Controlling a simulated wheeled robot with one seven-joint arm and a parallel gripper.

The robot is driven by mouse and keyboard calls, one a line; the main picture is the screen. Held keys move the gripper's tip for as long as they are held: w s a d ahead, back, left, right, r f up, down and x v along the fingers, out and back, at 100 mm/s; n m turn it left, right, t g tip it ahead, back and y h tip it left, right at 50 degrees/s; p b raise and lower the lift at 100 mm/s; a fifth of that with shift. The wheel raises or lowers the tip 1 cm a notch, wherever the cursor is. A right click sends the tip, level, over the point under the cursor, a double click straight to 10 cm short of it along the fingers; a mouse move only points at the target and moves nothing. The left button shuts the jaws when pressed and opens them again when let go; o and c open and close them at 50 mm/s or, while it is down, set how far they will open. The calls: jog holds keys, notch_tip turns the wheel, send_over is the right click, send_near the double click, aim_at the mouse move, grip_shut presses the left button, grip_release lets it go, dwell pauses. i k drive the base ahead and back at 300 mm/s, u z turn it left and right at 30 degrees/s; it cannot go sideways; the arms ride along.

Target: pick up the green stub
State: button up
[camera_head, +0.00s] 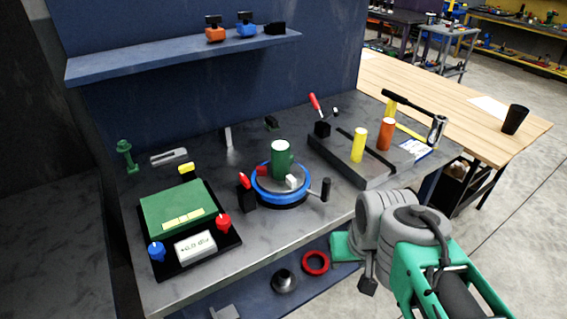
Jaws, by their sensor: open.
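The green stub (282,160) is a short green cylinder. It stands upright on the grey disc of the round positioner (265,196), inside its blue rim. A small red block (262,171) and a small white block (291,181) sit on the disc beside it. My arm comes in from the lower right, in front of the bench. My gripper (367,285) seems to be at the dark end of the arm, below and right of the positioner. It is well apart from the stub and its jaws do not show clearly.
A dark lever (325,188) and a red-tipped handle (245,180) flank the positioner. A green panel box (172,212) stands left. A grey fixture plate (345,172) with yellow (358,146) and orange (386,134) cylinders stands right. A shelf (180,58) hangs above.

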aim_at(281, 149)
jog(key=u, duration=4)
jog(key=k, duration=0.5)
jog(key=z, duration=1.45)
jog(key=i, duration=0.5)
jog(key=z, duration=0.05)
